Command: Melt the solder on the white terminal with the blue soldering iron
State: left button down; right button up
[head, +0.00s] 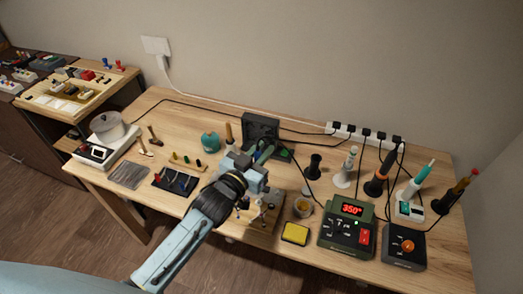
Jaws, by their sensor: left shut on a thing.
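My left gripper (258,172) reaches in from below and is shut, over the wooden work block (265,226) near the table's front middle. A slim blue-green handle (264,153) sticks up behind its fingers; it looks like the blue soldering iron. Its tip is hidden by my gripper. Small metal parts stand on the block just below the gripper. The white terminal and its solder are too small or hidden to make out. I cannot tell whether the iron touches anything. My right gripper is not in view.
A station (347,232) shows 350 in red. A yellow sponge (295,233) lies left of it. An empty-looking black holder (313,168) stands behind, with several irons in stands to the right. A dark box (260,126) is behind my gripper. Cables run to a power strip (362,134).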

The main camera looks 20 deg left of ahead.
pick_arm(q)
notch_tip(320, 180, up, 2)
jog(key=shift+r+p, duration=0.1)
jog(key=shift+p, duration=0.65)
jog(key=a+r+p, duration=0.2)
jog(key=a+p, duration=0.1)
jog(key=a, duration=0.5)
dwell(0.3)
